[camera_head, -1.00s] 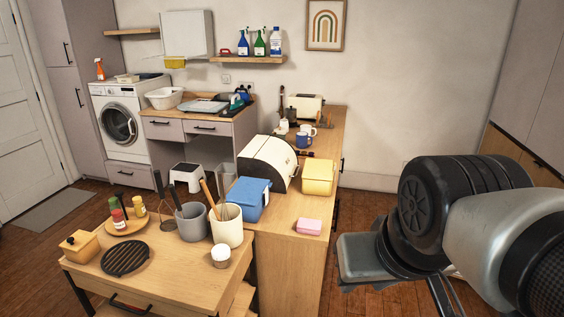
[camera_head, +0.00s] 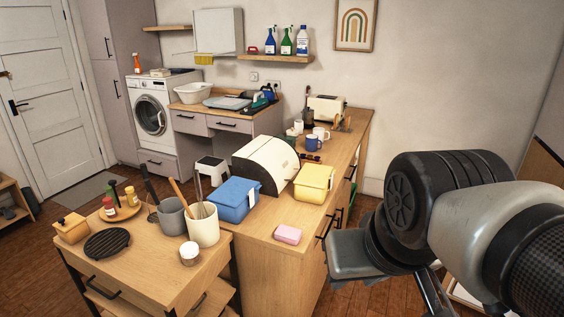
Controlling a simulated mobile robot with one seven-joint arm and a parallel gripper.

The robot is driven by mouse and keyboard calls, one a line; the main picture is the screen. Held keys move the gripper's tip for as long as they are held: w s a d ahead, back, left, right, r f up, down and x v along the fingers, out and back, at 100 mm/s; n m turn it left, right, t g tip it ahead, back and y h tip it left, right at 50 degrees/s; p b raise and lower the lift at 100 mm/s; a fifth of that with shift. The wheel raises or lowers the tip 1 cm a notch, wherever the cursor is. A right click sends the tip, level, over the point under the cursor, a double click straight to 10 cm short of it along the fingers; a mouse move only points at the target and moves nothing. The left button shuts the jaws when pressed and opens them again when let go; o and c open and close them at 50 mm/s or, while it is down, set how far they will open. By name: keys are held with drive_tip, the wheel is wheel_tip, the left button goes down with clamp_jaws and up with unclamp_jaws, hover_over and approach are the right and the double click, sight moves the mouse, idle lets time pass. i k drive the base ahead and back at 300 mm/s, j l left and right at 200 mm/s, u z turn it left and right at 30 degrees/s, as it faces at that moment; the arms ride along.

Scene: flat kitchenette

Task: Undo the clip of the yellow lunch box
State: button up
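The yellow lunch box (camera_head: 313,184) stands on the wooden counter, in front and to the right of the cream bread bin. It is a rounded box with its lid down. A pale strip that looks like a clip shows at its right side; its state is too small to tell. My arm fills the right of the view, well apart from the box. The fingertips of my gripper are not clearly seen; the lower arm parts run off the bottom edge.
The bread bin (camera_head: 266,163) is behind. A wooden trolley (camera_head: 150,262) with crocks (camera_head: 204,226) stands at front left. Open floor lies right of the counter.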

sight(302, 193)
drive_tip(key=i+l, duration=0.1)
drive_tip(key=l, duration=0.9)
drive_tip(key=u, duration=0.35)
drive_tip(key=i+l+u, duration=0.15)
drive_tip(key=u, duration=0.25)
drive_tip(key=i+l+u, duration=0.15)
drive_tip(key=u, duration=0.2)
drive_tip(key=i+l+u, duration=0.1)
drive_tip(key=l+u, duration=0.3)
drive_tip(key=i+l+u, duration=0.15)
drive_tip(key=l, duration=0.2)
drive_tip(key=l+u, duration=0.15)
drive_tip(key=l, duration=0.2)
drive_tip(key=i+l+u, duration=0.1)
drive_tip(key=l, duration=0.25)
drive_tip(key=i+l, duration=0.1)
drive_tip(key=l, duration=0.65)
drive_tip(key=i+l+u, duration=0.1)
drive_tip(key=l, duration=0.65)
drive_tip(key=i+l, duration=0.15)
drive_tip(key=l, duration=0.6)
